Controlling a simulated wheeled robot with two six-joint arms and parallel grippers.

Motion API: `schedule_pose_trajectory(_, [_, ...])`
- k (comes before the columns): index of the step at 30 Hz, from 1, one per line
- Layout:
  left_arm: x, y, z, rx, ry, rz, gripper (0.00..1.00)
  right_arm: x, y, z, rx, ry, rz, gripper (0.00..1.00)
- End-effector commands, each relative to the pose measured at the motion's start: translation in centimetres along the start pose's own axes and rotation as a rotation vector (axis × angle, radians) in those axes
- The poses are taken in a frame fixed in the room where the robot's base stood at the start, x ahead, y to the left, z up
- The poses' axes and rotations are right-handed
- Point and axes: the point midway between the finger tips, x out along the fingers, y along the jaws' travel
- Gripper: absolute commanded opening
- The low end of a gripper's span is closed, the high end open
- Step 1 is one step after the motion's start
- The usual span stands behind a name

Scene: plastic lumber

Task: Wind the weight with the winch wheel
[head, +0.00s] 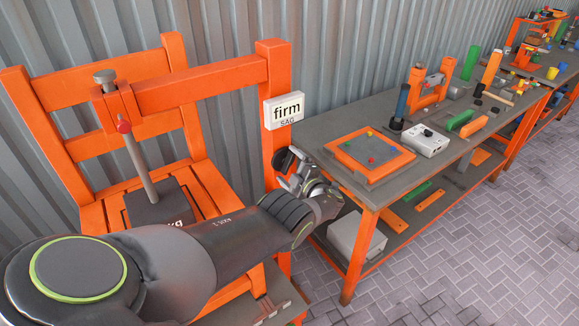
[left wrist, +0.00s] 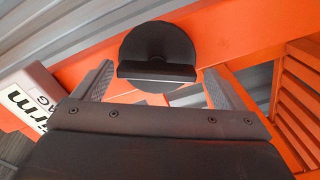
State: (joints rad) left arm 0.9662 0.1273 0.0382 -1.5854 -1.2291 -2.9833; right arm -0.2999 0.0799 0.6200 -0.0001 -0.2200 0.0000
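The winch wheel (left wrist: 158,38) is a dark round disc with a flat bar handle (left wrist: 157,72) across it, set on the orange frame in the left wrist view. In the head view the wheel (head: 282,160) shows partly, at the frame's right post. My left gripper (head: 298,179) is beside it. Its two fingers are apart, one on each side of the bar handle, and nothing is shut between them; contact cannot be told. The weight (head: 157,206) is a dark block marked "kg" under a grey rod (head: 140,165), partly hidden by my arm. My right gripper is not in view.
A white sign (head: 284,111) reading "firm SAG" hangs on the right post. A workbench (head: 345,190) with a framed panel, a white box and tools stands to the right. Open paved floor (head: 480,260) lies at right.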

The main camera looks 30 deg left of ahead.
Motion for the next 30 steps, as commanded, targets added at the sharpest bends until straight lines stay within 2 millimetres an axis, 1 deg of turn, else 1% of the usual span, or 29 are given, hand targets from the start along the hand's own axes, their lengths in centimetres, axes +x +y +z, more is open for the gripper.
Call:
schedule_pose_trajectory(9, [0.0,0.3,-0.1,-0.004,0.001,0.003,0.95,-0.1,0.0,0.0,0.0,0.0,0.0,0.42])
schedule_pose_trajectory(11, [-0.3,0.4,-0.1,-0.004,0.0,0.003,0.95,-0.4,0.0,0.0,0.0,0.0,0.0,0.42])
schedule_pose_trajectory(14, [-1.5,0.6,-0.1,-0.003,-0.002,0.002,0.95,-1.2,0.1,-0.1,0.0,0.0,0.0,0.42])
schedule_pose_trajectory(17, [-3.3,0.7,-0.2,-0.002,-0.003,0.002,0.95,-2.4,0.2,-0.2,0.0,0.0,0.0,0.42])
schedule_pose_trajectory(24, [-9.4,0.6,-0.1,-0.002,-0.004,0.0,0.95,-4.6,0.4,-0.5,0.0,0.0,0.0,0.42])
schedule_pose_trajectory(30, [-13.9,0.3,0.0,-0.002,-0.002,0.002,0.95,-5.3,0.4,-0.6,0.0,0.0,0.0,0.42])
